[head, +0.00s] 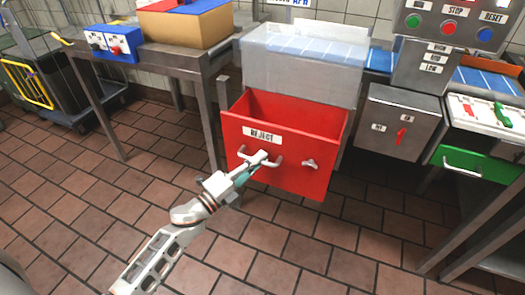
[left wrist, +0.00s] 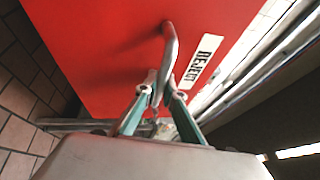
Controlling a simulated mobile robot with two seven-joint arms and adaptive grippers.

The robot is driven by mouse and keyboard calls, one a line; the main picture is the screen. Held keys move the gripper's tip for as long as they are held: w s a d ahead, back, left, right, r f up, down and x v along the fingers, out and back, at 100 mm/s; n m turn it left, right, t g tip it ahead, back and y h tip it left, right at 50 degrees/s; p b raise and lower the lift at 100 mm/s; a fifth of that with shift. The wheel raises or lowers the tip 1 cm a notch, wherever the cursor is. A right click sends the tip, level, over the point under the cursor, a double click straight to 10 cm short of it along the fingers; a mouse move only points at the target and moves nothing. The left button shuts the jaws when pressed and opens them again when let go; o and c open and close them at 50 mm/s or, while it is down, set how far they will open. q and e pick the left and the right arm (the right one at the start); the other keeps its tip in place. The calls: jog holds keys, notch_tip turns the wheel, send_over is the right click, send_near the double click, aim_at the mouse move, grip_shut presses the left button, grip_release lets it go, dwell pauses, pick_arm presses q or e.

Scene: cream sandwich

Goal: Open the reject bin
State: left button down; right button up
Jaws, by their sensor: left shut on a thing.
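My left gripper (head: 262,160) is shut on the bar handle (left wrist: 171,55). In the left wrist view both fingers (left wrist: 155,97) close around the handle, with the red bin front (left wrist: 105,45) and its label behind. My right gripper is not in view.
A metal table (head: 190,60) with a cardboard box (head: 185,27) and a blue switch box (head: 110,43) stands at the left. A grey control box (head: 403,122) and a green drawer (head: 480,163) are at the right. The tiled floor before the bin is clear apart from my arm.

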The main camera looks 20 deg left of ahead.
pick_arm(q)
jog(key=shift+s, duration=1.25)
jog(key=c, duration=2.1)
grip_release()
jog(key=shift+c, duration=0.2)
jog(key=v, duration=1.2)
jog(key=shift+r, duration=0.1)
